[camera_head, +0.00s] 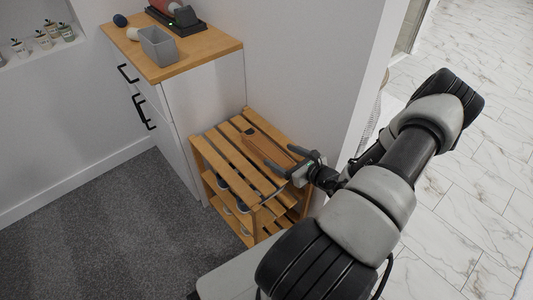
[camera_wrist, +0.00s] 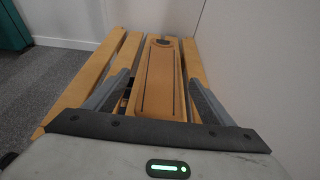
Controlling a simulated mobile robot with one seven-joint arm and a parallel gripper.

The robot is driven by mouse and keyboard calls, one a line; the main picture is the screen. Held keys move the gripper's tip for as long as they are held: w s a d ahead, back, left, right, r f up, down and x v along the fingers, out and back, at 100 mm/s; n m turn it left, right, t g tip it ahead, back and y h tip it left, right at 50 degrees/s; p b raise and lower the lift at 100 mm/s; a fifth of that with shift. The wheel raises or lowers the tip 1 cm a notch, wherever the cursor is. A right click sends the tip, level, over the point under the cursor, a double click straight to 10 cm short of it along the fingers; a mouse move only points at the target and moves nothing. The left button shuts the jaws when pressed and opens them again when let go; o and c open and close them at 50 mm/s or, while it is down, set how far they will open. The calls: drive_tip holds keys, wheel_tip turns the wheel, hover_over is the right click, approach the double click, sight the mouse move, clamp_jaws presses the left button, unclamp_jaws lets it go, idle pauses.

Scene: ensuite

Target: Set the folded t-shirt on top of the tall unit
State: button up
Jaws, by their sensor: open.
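I cannot make out a folded t-shirt in either view. The tall unit (camera_head: 205,98) is probably the white cabinet with a wooden top and black handles, at the upper left of the head view. That item lies flat on the slats and also shows in the head view (camera_head: 263,148). I see no grip on it.
The slatted wooden rack (camera_head: 213,146) stands beside the cabinet, against the wall, with shoe-like items below. A grey bin (camera_head: 158,46), a dark tray (camera_head: 182,22) and small items occupy the cabinet top; its front part is bare. Grey carpet lies clear at left.

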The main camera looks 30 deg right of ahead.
sight(269, 149)
drive_tip(key=b+x, duration=0.2)
drive_tip(key=x, duration=0.5)
drive_tip(key=shift+w, duration=0.2)
drive_tip(key=shift+r, duration=0.15)
drive_tip(key=c, duration=1.4)
